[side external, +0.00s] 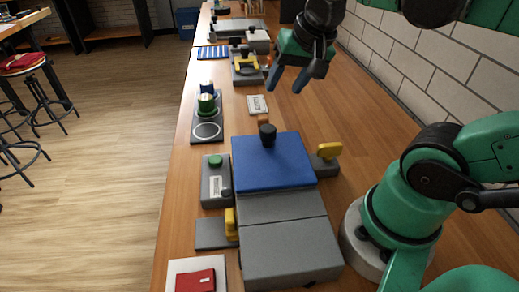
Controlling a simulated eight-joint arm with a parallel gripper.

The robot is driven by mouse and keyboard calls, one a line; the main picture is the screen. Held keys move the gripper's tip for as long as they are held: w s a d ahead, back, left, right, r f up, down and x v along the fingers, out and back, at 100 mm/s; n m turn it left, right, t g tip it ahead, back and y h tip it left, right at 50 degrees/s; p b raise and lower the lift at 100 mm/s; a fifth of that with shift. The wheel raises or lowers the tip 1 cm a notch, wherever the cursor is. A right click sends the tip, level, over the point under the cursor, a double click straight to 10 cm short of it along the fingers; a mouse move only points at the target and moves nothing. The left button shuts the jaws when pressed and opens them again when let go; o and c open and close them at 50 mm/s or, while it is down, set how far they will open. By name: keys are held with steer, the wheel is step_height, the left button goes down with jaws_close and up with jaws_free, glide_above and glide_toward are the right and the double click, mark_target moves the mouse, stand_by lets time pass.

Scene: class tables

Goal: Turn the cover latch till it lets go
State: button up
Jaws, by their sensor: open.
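A blue cover (272,162) lies flat on a grey box (285,245) on the wooden bench. A black knob (267,136) stands at the cover's far edge. A yellow handle (329,151) sits on a small grey block at the cover's right side. Another yellow handle (231,223) stands by the box's left side. I cannot tell for sure which of these is the cover latch. My gripper (286,83) is open and empty, pointing down above the bench, beyond the cover and touching nothing.
A grey box with a green button (215,161) stands left of the cover. A dark stand with a green cylinder (206,103), a white label card (257,104) and a yellow-handled device (246,65) lie farther back. A brick wall (440,80) borders the right. Bare bench (350,105) lies right of my gripper.

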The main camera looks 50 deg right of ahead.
steer(key=s+d+m+g, duration=0.3)
steer(key=s+d+m, duration=0.1)
steer(key=m, duration=0.7)
steer(key=m+g, duration=0.2)
steer(key=m, duration=0.6)
glide_above(331, 144)
steer(key=shift+y, duration=0.4)
step_height(331, 144, down, 7)
steer(key=shift+f, duration=3.4)
jaws_close()
